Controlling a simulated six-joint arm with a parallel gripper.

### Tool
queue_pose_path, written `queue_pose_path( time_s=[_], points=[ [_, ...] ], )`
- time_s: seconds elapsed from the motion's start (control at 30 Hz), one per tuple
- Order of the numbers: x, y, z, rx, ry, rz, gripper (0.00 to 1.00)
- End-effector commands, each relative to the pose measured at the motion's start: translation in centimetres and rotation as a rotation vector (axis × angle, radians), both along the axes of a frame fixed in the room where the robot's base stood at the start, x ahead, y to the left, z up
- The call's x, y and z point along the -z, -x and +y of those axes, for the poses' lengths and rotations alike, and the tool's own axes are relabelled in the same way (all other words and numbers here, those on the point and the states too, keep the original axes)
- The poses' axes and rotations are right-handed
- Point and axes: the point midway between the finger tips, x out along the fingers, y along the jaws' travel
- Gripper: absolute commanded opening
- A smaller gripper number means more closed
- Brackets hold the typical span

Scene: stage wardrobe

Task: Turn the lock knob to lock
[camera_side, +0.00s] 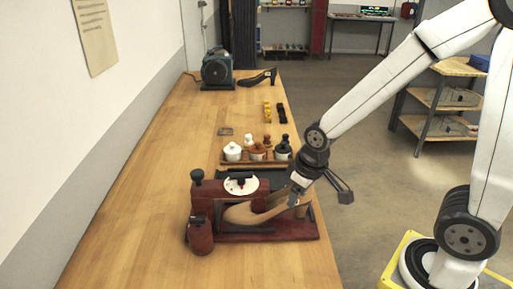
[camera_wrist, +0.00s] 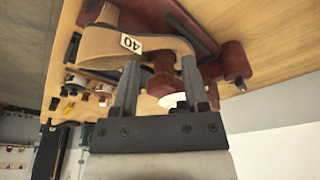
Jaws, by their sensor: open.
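A dark red shoe-form device (camera_side: 265,233) stands on the wooden bench, holding a tan wooden last (camera_side: 245,214). On its top is a white dial (camera_side: 233,187) with a black grip across it; a black knob (camera_side: 196,176) stands at its left end. I cannot tell which part is the lock knob. My gripper (camera_side: 294,201) is open above the right end of the device. In the wrist view, my fingers (camera_wrist: 160,62) frame a dark red part (camera_wrist: 162,82) and the white dial (camera_wrist: 172,100), apparently without holding either. The last (camera_wrist: 110,45) carries a "40" label.
A dark red cylinder (camera_side: 201,238) stands at the device's front left. Behind is a wooden tray (camera_side: 228,162) of small lidded pots. A dark green machine (camera_side: 217,68) and a black shoe-shaped item (camera_side: 259,78) stand farther back. The bench's left side is clear.

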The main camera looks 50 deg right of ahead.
Motion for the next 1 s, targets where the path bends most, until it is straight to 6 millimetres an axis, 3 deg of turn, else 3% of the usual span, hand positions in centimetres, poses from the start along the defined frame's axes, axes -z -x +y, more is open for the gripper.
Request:
queue_pose_path(
  time_s=[0.3, 0.5, 0.8, 1.0],
  points=[
    [-1.2, -6.9, 4.5, -0.224, 0.026, 0.063, 0.57],
    [-1.6, -10.5, 7.9, -0.366, 0.043, 0.104, 0.57],
    [-2.0, -14.7, 13.5, -0.567, 0.066, 0.159, 0.57],
    [-2.1, -16.1, 16.5, -0.669, 0.077, 0.187, 0.57]
  ],
)
